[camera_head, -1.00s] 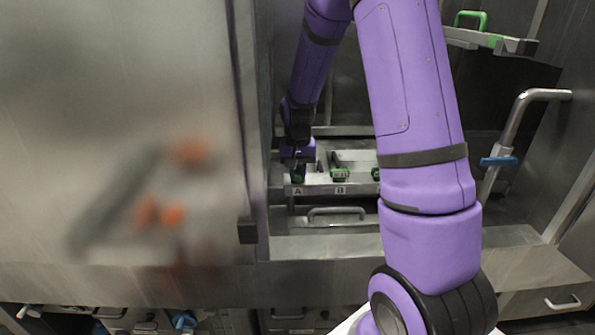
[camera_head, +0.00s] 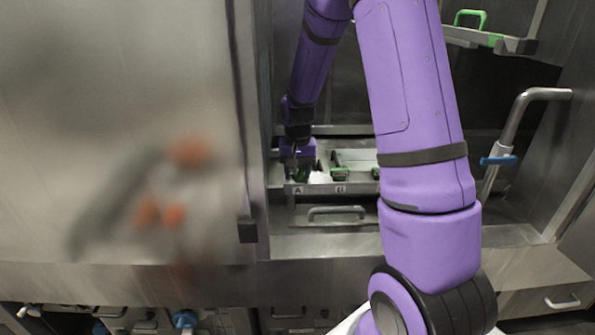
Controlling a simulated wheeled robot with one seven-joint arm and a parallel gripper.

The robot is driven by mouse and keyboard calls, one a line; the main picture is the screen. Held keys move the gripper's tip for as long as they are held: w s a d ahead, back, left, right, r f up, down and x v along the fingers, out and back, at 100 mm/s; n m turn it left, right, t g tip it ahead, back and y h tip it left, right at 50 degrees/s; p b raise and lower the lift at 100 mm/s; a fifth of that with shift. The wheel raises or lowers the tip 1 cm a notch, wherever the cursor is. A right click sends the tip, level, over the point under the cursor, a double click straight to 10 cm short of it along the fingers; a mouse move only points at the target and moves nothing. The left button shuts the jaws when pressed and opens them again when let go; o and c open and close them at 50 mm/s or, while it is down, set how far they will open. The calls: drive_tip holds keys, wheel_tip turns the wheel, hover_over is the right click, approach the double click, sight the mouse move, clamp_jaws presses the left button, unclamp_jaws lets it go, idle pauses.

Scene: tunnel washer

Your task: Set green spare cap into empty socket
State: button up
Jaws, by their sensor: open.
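My gripper (camera_head: 297,169) is open, reaching down at the left end of a metal rack (camera_head: 318,189) inside the washer. A small green cap (camera_head: 303,174) shows at the gripper's fingers, above the label A; it is partly hidden, and I cannot tell whether the fingers touch it. Another green cap (camera_head: 339,174) sits above the label B. A third green piece (camera_head: 376,173) shows at the edge of my arm, which covers the rack to its right. A green handle-shaped piece (camera_head: 471,17) stands on the upper right shelf. I cannot tell which is the spare, and no empty socket shows clearly.
A large metal panel (camera_head: 120,120) fills the left side. A bar handle (camera_head: 336,211) lies below the rack. A large tubular handle with a blue clip (camera_head: 498,161) stands at the right. The upper right shelf (camera_head: 515,45) juts out.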

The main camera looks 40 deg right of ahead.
wheel_tip(320, 180, up, 11)
drive_tip(key=s+a+r+n+t, duration=0.2)
drive_tip(key=s+a+r+n, duration=0.1)
drive_tip(key=s+a+r, duration=0.65)
drive_tip(key=s+a+r+n+t, duration=0.1)
drive_tip(key=s+r+n, duration=0.1)
drive_tip(key=s, duration=0.6)
drive_tip(key=s+a+r+n+t, duration=0.1)
drive_tip(key=s+a+r+t, duration=0.1)
drive_tip(key=s, duration=0.7)
drive_tip(key=shift+a+r+n, duration=0.25)
drive_tip(key=shift+n, duration=0.15)
drive_tip(key=shift+o, duration=0.3)
drive_tip(key=shift+w, duration=0.2)
